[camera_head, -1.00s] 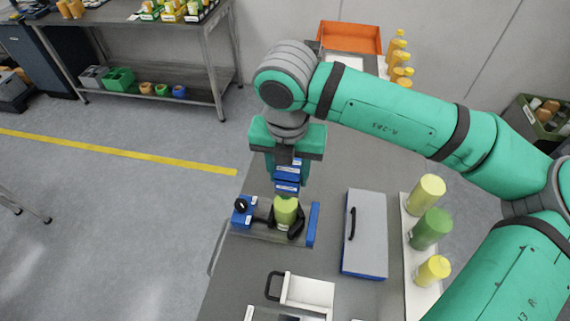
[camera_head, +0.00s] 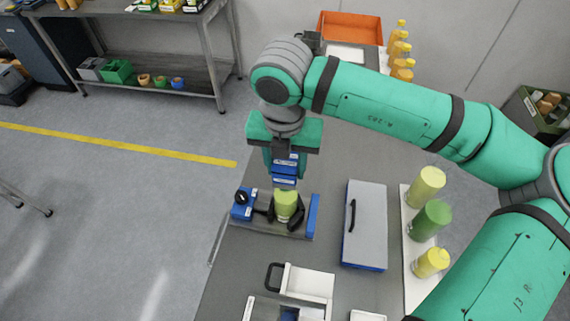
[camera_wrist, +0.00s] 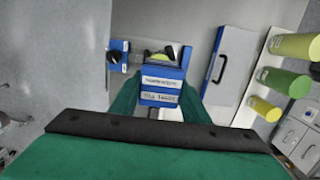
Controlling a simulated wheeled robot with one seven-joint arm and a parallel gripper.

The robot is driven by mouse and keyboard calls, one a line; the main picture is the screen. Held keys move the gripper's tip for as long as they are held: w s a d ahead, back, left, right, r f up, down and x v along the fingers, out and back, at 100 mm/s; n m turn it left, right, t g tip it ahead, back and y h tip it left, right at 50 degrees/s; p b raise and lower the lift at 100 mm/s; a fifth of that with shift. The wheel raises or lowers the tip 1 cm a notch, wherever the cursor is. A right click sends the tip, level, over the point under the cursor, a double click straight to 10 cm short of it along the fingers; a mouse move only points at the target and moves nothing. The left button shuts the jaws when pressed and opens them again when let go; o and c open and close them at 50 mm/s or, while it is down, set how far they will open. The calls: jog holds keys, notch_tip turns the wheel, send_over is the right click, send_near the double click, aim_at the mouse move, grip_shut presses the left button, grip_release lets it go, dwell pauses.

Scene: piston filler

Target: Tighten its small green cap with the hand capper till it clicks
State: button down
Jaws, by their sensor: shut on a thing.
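My gripper (camera_head: 286,155) points down over the clamp fixture and is shut on the blue hand capper (camera_head: 285,181), which carries white labels. The capper also shows between my fingers in the wrist view (camera_wrist: 162,84). A yellow-green bottle (camera_head: 286,204) stands upright directly below the capper, between the black jaws of the clamp fixture (camera_head: 312,215). The capper's lower end is at or just above the bottle's top; I cannot tell whether they touch. The small green cap cannot be made out; the capper covers that spot.
A grey-lidded blue case (camera_head: 368,225) with a black handle lies right of the fixture. Yellow and green cylinders stand on a white strip (camera_head: 408,275) farther right. A white handled box (camera_head: 306,283) is in front. An orange tray (camera_head: 350,28) and orange bottles (camera_head: 399,50) are at the back.

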jog(key=shift+f, duration=1.15)
dwell(0.9)
jog(key=m, duration=0.4)
jog(key=shift+a, duration=0.1)
jog(key=m, duration=0.3)
jog(key=shift+m+h, duration=0.3)
jog(key=shift+h, duration=0.1)
jog(key=m, duration=0.4)
jog(key=shift+w+g, duration=0.1)
jog(key=shift+g, duration=0.3)
jog(key=m, duration=0.3)
jog(key=shift+r, duration=0.15)
